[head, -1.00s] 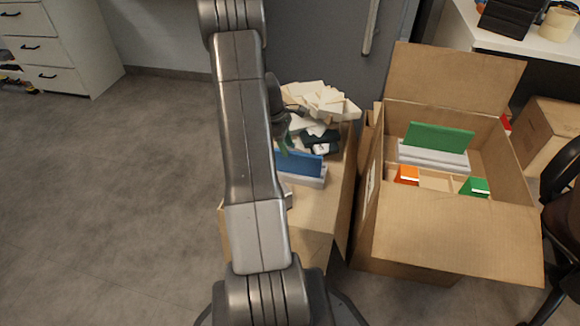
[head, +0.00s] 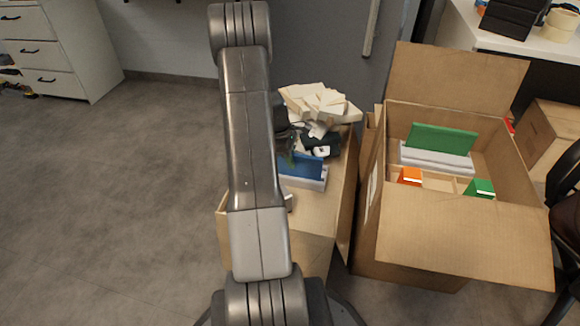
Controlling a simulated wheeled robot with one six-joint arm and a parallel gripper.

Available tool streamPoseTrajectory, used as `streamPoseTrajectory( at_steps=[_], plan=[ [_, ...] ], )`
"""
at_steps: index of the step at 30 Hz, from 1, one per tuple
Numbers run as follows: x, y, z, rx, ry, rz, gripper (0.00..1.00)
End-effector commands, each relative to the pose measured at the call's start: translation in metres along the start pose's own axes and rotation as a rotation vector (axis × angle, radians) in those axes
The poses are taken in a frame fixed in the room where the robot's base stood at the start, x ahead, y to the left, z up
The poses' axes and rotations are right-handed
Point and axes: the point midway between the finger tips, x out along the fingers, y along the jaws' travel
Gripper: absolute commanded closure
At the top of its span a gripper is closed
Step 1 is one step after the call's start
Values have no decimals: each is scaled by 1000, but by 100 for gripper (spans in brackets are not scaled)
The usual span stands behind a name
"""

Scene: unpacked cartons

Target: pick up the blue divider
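The blue divider (head: 301,166) stands upright in a pale grey slotted holder (head: 306,184) on top of a closed carton (head: 315,212). My arm hides the divider's left part. My gripper (head: 287,157) is partly hidden behind my arm, at the upper left of the visible part of the divider. It is dark and blends with dark items behind it. I cannot tell whether its fingers are open or shut, or whether they touch the divider.
Pale blocks (head: 320,101) are heaped behind the holder, beside dark items (head: 322,143). To the right, an open carton (head: 450,245) holds a green divider (head: 441,139) in a similar holder, with orange (head: 410,176) and green (head: 480,188) pieces. Floor at left is clear.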

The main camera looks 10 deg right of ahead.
Motion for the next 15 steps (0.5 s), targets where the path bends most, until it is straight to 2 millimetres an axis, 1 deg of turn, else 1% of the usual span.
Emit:
streamPoseTrajectory(
  at_steps=[1,2,11,14,15],
  plan=[
    [0,0,0,0,0,0,95],
    [0,0,0,0,0,0,100],
    [-2,0,0,0,0,1,100],
    [-12,1,3,1,1,2,100],
    [-19,1,5,1,1,2,100]
  ],
)
